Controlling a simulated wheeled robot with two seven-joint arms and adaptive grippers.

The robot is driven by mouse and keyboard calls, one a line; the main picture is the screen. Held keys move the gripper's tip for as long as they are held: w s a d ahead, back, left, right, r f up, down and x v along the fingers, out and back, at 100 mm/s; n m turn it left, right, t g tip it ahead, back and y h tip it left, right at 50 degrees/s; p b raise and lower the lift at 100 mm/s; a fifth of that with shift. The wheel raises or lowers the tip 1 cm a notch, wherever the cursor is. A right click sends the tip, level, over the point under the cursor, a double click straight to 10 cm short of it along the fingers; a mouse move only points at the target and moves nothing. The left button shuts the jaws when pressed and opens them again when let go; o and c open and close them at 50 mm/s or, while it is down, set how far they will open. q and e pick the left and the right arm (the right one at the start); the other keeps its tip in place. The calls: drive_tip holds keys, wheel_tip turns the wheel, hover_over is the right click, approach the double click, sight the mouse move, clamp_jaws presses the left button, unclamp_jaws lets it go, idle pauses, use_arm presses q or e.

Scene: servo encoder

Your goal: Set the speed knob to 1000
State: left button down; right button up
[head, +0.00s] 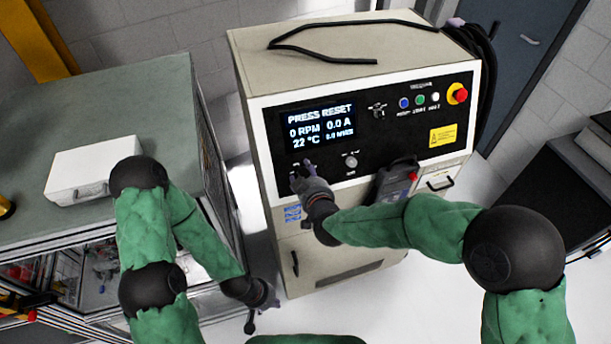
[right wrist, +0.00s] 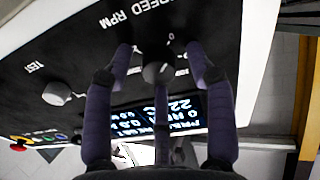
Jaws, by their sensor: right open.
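The speed knob (right wrist: 158,73) is a small dark round knob on the black panel, under the print "SPEED RPM" in the right wrist view. A "0" is printed beside it; its pointer is too unclear to read. My right gripper (right wrist: 160,52) is open, with one finger on each side of the knob; I cannot tell whether they touch it. In the head view my right gripper (head: 299,172) hides the knob. The display (head: 322,128) reads "PRESS RESET", 0 RPM, 0.0 A and 22 °C. My left gripper (head: 251,320) hangs low, away from the panel; its jaws are unclear.
A grey knob (head: 350,160) marked "TEST" sits right of my right gripper. Blue, green and white buttons (head: 420,100) and a red emergency stop (head: 457,93) are farther right. A dark handheld device (head: 396,180) hangs below. A white case (head: 93,170) lies on the left bench.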

clamp_jaws()
drive_tip(key=shift+m, duration=0.3)
drive_tip(key=m+b, duration=0.2)
drive_tip(key=m, duration=0.2)
drive_tip(key=shift+r, duration=0.1)
drive_tip(key=m+b, duration=0.1)
drive_tip(key=m, duration=0.2)
drive_tip(key=m+b, duration=0.1)
drive_tip(key=m, duration=0.2)
drive_tip(key=shift+w+m+g+h, duration=0.1)
drive_tip(key=shift+m+g+h, duration=0.2)
drive_tip(key=shift+m, duration=0.1)
drive_tip(key=m+b, duration=0.2)
drive_tip(key=m, duration=0.3)
drive_tip(key=shift+r+b, duration=0.1)
drive_tip(key=shift+b, duration=0.2)
drive_tip(key=m+b, duration=0.1)
drive_tip(key=m, duration=0.4)
drive_tip(key=shift+d+g+b, duration=0.1)
drive_tip(key=shift+g+b, duration=0.2)
drive_tip(key=shift+b, duration=0.1)
